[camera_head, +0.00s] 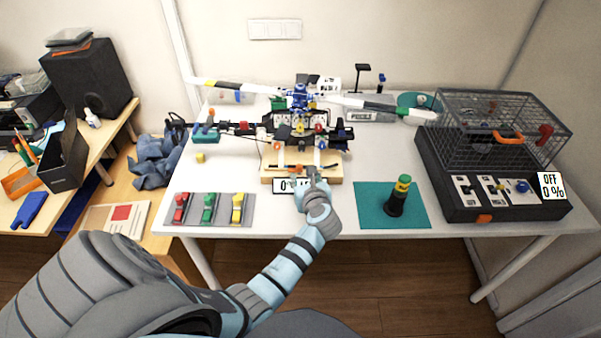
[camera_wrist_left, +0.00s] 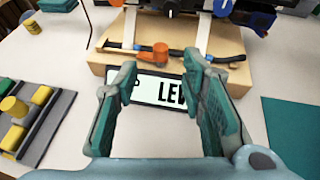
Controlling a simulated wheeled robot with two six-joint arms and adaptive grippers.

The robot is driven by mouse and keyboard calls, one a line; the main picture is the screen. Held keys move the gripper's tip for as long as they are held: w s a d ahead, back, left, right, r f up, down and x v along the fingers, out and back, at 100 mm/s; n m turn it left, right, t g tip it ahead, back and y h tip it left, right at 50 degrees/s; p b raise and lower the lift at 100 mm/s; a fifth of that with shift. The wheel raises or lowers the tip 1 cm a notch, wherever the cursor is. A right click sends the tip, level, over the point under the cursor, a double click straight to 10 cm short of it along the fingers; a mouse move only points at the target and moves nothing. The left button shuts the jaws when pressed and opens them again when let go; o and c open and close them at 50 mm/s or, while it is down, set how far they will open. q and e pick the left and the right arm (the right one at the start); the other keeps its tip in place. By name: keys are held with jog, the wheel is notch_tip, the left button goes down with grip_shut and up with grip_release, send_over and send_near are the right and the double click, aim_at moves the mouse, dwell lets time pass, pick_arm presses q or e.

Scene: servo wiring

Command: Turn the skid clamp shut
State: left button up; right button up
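The helicopter model (camera_head: 300,122) stands on a wooden block (camera_head: 272,170) in the middle of the table. In the left wrist view, an orange-red knob with a lever (camera_wrist_left: 150,53), which looks like the skid clamp, sits on the wooden block (camera_wrist_left: 100,62) beside a dark skid bar (camera_wrist_left: 205,55). My left gripper (camera_head: 311,172) is at the block's front edge. In the left wrist view its fingers (camera_wrist_left: 165,85) are open and apart, with nothing held between them. The knob shows beyond and between the fingertips. My right gripper is not in view.
A label plate (camera_wrist_left: 160,90) reading "LEV" is partly hidden behind the fingers. A grey tray with coloured pieces (camera_head: 222,219) lies left. A teal mat (camera_head: 370,212) with a dark green-topped tool (camera_head: 397,200) lies right. A caged box (camera_head: 440,180) stands far right.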

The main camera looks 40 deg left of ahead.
aim_at(300, 168)
pick_arm(q)
jog(key=b+x, duration=0.1)
jog(key=x, duration=0.5)
jog(key=shift+d+f, duration=0.1)
jog(key=shift+f, duration=0.05)
jog(key=shift+w, duration=0.1)
grip_shut()
